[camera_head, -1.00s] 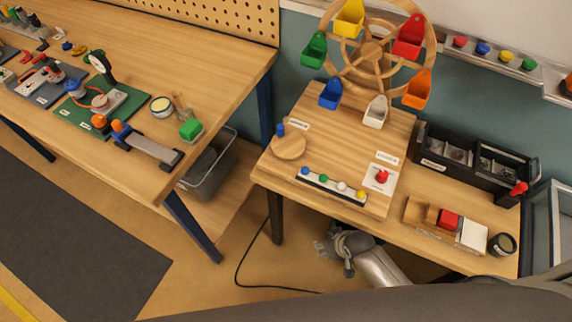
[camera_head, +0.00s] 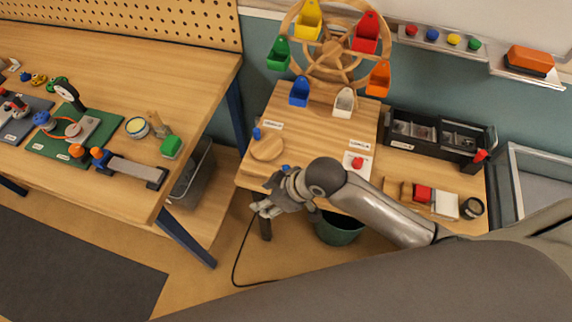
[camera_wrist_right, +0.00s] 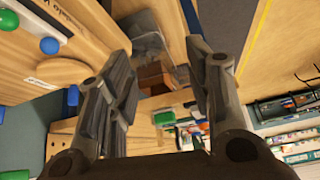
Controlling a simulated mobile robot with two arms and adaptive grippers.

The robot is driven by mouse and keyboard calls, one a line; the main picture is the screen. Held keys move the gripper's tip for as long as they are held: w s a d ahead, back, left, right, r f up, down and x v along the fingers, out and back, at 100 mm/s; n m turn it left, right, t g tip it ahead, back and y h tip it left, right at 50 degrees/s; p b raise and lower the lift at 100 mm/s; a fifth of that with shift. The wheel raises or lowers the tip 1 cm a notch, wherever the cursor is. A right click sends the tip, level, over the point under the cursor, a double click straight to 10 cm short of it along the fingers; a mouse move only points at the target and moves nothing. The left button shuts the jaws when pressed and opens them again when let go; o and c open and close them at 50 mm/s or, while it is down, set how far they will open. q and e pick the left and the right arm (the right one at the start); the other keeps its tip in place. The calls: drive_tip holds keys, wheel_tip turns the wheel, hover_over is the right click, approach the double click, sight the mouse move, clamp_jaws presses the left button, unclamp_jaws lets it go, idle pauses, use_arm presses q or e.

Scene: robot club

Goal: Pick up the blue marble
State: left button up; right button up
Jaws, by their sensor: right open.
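A blue marble (camera_head: 286,168) sits at the left end of a marble rack on the small table's front edge, largely behind my right arm in the head view. It shows clearly in the right wrist view (camera_wrist_right: 49,45), beside a green marble (camera_wrist_right: 8,19) on the pale rack. My right gripper (camera_head: 262,208) is open and empty, off the table's front edge. In the wrist view its two fingers (camera_wrist_right: 157,55) are spread, with the blue marble outside them to the left. My forearm hides most of the rack. My left gripper is not in view.
A round wooden disc (camera_head: 267,148) lies behind the rack. A red button (camera_head: 357,163) is to the right. A wooden wheel with coloured buckets (camera_head: 333,60) stands at the back. A dark bin (camera_head: 340,230) is below.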

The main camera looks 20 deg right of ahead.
drive_tip(key=w, duration=0.1)
drive_tip(key=n+g+h, duration=0.1)
drive_tip(key=n+g, duration=0.1)
approach(288, 167)
drive_tip(key=x, duration=0.1)
drive_tip(key=p+x, duration=0.1)
drive_tip(key=x, duration=0.2)
drive_tip(key=shift+w+d+p, duration=0.1)
drive_tip(key=shift+d+p, duration=0.2)
drive_tip(key=shift+a+f+t+p, duration=0.3)
drive_tip(key=shift+f+p, duration=0.05)
drive_tip(key=shift+f, duration=0.05)
drive_tip(key=p+x, duration=0.1)
drive_tip(key=x, duration=0.2)
drive_tip(key=shift+a, duration=0.2)
drive_tip(key=shift+w+a+f, duration=0.15)
drive_tip(key=shift+a+f, duration=0.05)
drive_tip(key=shift+f, duration=0.5)
